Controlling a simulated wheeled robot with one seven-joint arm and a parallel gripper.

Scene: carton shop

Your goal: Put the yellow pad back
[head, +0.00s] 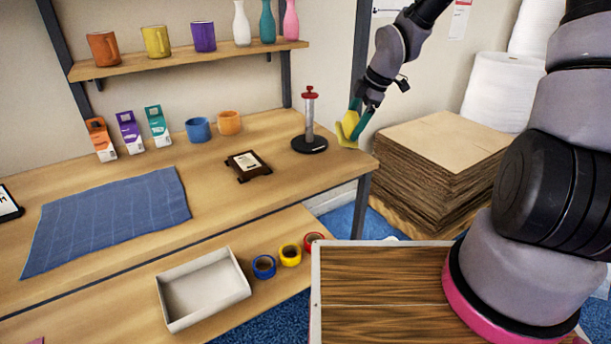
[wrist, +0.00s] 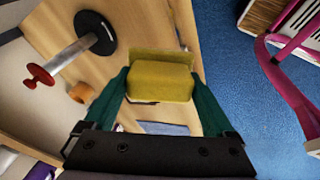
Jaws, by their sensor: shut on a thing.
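The yellow pad (head: 347,126) is in my gripper (head: 354,121) in the head view, over the right end of the long table, just right of the black-based stand. In the wrist view the yellow pad (wrist: 160,82) sits between the two green fingers of my gripper (wrist: 160,95). The fingers are shut on its two sides. A thin yellow flap or plate shows along the pad's far side. The pad looks clear of the stand. I cannot tell its exact height over the table.
The stand (head: 310,120) has a red top and a round black base. A small dark plaque (head: 248,165) and blue cloth (head: 110,220) lie on the table. Stacked cardboard (head: 440,150) stands right of the table. An open white tray (head: 203,290) sits on the lower shelf.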

